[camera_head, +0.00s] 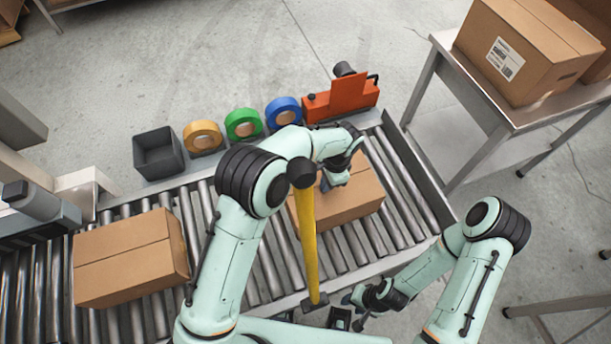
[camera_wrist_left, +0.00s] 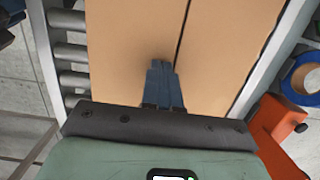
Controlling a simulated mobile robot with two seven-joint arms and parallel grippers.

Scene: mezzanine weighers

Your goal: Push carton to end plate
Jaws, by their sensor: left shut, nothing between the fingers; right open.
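A closed brown carton (camera_head: 345,201) lies on the right part of the roller conveyor (camera_head: 404,192). Several bare rollers separate it from the end plate (camera_head: 416,172), the grey upright strip at the conveyor's right end. My left gripper (camera_head: 325,184) is shut and empty over this carton; my left arm and a yellow post hide part of it. My right gripper (camera_head: 350,318) is open and empty near the conveyor's front edge.
A second carton (camera_head: 130,258) lies on the left rollers. The yellow post (camera_head: 308,240) stands at the front edge. Along the back are a dark bin (camera_head: 158,152), tape rolls (camera_head: 243,124) and an orange device (camera_head: 342,98). A table (camera_head: 470,95) with cartons stands at right.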

